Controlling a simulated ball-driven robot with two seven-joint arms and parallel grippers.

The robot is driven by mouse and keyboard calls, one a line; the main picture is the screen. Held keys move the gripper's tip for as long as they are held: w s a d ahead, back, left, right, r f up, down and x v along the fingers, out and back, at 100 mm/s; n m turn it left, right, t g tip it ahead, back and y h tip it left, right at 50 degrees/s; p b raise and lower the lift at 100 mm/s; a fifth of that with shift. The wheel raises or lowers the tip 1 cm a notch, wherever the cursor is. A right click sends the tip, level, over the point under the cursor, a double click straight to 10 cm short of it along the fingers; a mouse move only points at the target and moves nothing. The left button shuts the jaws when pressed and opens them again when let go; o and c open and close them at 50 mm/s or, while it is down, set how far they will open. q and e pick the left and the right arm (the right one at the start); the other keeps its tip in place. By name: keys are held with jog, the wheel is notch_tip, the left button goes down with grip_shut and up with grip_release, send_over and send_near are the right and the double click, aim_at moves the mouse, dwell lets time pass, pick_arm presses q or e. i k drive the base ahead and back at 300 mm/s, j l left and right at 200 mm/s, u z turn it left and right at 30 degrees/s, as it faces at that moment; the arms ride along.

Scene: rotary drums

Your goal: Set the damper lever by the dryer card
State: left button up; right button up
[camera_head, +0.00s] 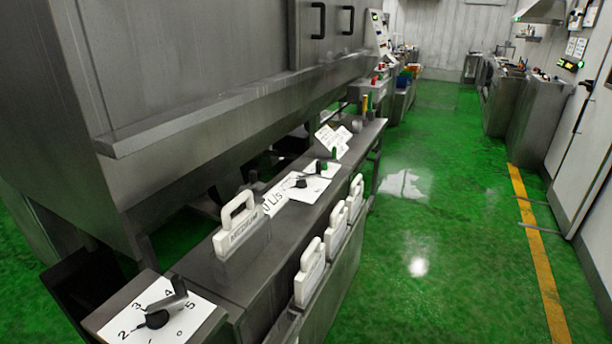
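A white dial plate (138,305) with printed numbers, 2 to 5 readable, lies on a steel ledge at the bottom left. A dark lever (178,291) with a black round hub (157,319) stands on it. The lever's grey arm rises to the upper right, near the 4 and 5; a thin pointer extends from the hub to the lower left, near the 2. White cards (333,140) lean farther along the bench; their writing is too small to read, and I cannot tell which is the dryer card. Neither of my grippers is in view.
A large steel machine (190,60) fills the left. Along the bench are several white handles (235,224) and another white plate (305,187) with black and green knobs. The green floor (440,210) to the right is clear, with a yellow line (535,250) near the right wall.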

aim_at(301, 181)
jog(key=i+l, duration=0.4)
jog(key=i+l+u, duration=0.1)
jog(key=i+l, duration=0.35)
jog(key=l, duration=0.15)
jog(key=i+l+u, duration=0.1)
jog(key=i+l, duration=0.3)
jog(key=l, duration=0.15)
